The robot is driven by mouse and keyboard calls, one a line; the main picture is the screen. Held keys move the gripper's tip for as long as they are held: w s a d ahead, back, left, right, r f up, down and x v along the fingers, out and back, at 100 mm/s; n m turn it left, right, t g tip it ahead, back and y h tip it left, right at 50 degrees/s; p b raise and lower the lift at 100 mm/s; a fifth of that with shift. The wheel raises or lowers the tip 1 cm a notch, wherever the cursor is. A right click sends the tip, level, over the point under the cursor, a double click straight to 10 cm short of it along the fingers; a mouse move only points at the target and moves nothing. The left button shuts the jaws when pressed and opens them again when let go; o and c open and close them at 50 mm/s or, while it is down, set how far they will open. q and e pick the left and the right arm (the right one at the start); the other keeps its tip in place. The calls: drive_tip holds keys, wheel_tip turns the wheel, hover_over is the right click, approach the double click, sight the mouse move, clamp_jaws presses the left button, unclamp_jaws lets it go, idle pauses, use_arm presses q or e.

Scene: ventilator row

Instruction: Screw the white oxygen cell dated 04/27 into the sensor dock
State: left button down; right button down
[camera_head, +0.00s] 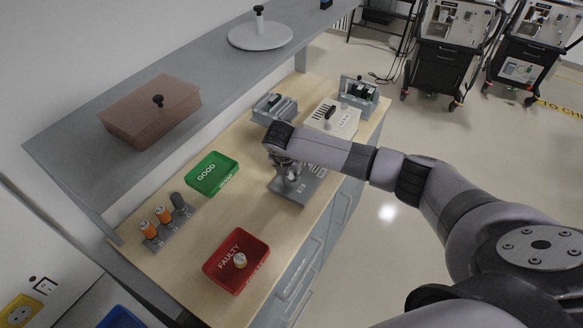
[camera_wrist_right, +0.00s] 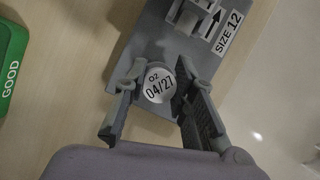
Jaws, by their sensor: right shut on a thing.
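The white oxygen cell (camera_wrist_right: 158,85), marked O2 04/27, is between the fingers of my right gripper (camera_wrist_right: 155,100) in the right wrist view, its round face toward the camera. My right gripper (camera_head: 288,172) is shut on it, over a grey plate (camera_head: 302,190) on the bench. The plate (camera_wrist_right: 165,40) carries a SIZE 12 label with an arrow in the wrist view. The plate looks like the sensor dock; the cell's lower end is hidden, so I cannot tell whether it is seated in a socket. My left gripper does not show.
A green GOOD tray (camera_head: 228,163) and a red FAULTY tray (camera_head: 262,262) holding a small white cell (camera_head: 240,260) stand on the bench. Grey devices (camera_head: 358,92) stand at the back. A shelf (camera_head: 75,165) overhangs the left side.

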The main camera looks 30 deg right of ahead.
drive_tip(key=shift+f, duration=0.15)
idle(0.3)
drive_tip(key=shift+s+f, duration=0.15)
drive_tip(key=c, duration=1.4)
unclamp_jaws()
drive_tip(key=shift+f, duration=0.1)
drive_tip(key=shift+c, duration=0.2)
drive_tip(key=shift+r+p, duration=1.15)
drive_tip(key=shift+p, duration=0.25)
drive_tip(key=shift+p, duration=0.35)
